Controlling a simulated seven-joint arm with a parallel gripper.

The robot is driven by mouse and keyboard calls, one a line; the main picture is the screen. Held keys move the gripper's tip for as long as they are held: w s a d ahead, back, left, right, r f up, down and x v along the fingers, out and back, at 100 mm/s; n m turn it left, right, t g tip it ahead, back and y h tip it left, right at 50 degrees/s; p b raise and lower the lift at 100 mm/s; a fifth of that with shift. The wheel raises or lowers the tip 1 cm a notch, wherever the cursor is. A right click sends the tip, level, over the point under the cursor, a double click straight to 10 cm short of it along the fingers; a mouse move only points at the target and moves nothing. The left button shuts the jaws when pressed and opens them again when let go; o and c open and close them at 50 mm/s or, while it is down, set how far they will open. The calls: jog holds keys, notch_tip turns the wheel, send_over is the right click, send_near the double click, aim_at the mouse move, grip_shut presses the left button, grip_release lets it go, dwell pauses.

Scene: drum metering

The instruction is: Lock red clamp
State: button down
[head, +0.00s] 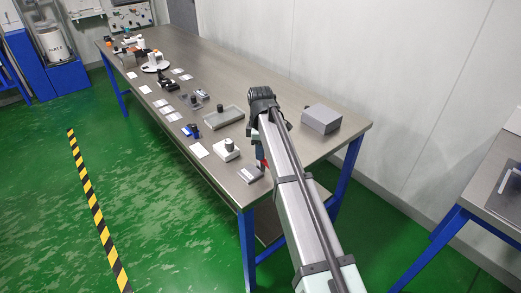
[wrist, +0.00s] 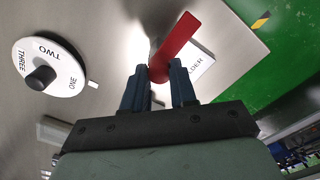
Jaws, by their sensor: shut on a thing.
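The red clamp (wrist: 175,45) shows in the wrist view as a flat red lever, slanting from between my fingertips up to the right. My gripper (wrist: 160,70) is shut on its lower end, with one dark blue finger on each side. The lever's pivot and underside are hidden by the fingers. My arm hides most of that spot.
A white dial (wrist: 62,55) marked ONE, TWO, THREE has a black knob (wrist: 40,78). A white label (wrist: 203,62) ending in "LDER" lies beside the lever. In the head view, a grey box (head: 321,119) stands behind my arm and a shallow tray (head: 221,123) lies left.

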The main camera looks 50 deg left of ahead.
jog(key=m, duration=0.8)
jog(key=shift+m, duration=0.3)
jog(key=m, duration=0.4)
jog(key=shift+w+m, duration=0.1)
jog(key=shift+m, duration=2.4)
jog(key=c, duration=0.9)
grip_release()
